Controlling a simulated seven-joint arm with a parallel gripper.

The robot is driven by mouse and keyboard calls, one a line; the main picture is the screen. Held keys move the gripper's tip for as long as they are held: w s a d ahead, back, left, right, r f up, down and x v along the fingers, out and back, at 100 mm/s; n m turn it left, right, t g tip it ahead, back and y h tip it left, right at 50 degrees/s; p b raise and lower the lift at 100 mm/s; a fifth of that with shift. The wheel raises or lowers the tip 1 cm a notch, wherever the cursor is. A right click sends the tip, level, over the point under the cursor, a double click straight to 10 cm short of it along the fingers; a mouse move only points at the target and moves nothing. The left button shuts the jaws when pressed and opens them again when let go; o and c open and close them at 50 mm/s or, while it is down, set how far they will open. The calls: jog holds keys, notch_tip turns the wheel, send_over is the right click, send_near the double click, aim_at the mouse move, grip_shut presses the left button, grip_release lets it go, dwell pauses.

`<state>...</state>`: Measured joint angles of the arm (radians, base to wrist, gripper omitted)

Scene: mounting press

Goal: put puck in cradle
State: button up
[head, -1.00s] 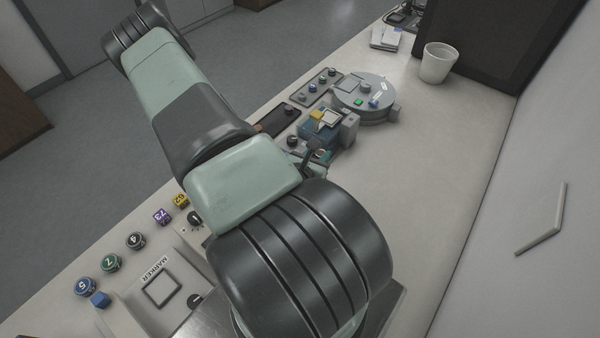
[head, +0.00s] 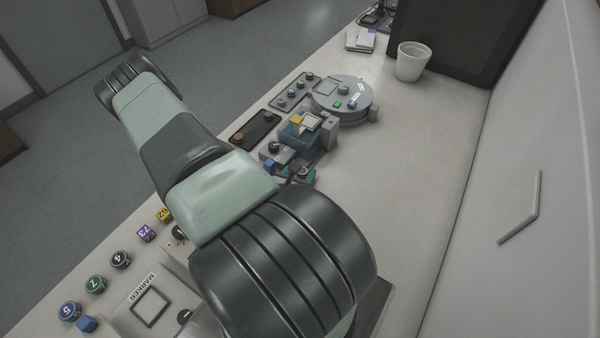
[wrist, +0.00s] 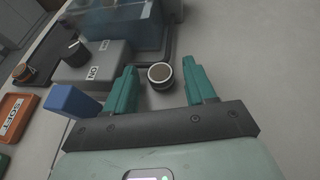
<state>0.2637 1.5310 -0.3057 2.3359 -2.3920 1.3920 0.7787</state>
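My gripper (wrist: 160,66) is open, with one teal finger on each side of the puck and a visible gap on both sides. Whether the fingertips are down at the puck's height is hard to tell. The blue-fronted press (head: 299,132) stands just beyond the puck. I cannot make out with certainty which part is the cradle.
A grey control box (wrist: 95,62) with a black knob and a blue block (wrist: 72,102) are left of my fingers. A dark tray (head: 253,128) holds pucks. A round grey machine (head: 342,100) and a white cup (head: 410,62) stand farther off. The bench on the right is clear.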

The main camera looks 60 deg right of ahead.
jog(key=shift+a+r, duration=0.15)
jog(key=shift+r, duration=0.05)
jog(key=v, duration=0.5)
jog(key=w+r+m+g+h, duration=0.4)
jog(key=r+m, duration=0.5)
jog(key=r, duration=0.9)
jog(key=s+a+r+m+g+y, duration=0.1)
jog(key=a+r+m+y, duration=0.9)
jog(key=a+r, duration=0.4)
jog(key=shift+s+y, duration=0.15)
jog(key=shift+y, duration=0.35)
jog(key=shift+o, duration=0.4)
jog(key=a+r+t+y, duration=0.6)
jog(key=a+r+t, duration=0.2)
jog(key=a, duration=0.5)
notch_tip(320, 180, up, 2)
jog(key=shift+s+a+r+m, duration=0.2)
jog(key=shift+a+m, duration=0.05)
jog(key=shift+m, duration=0.15)
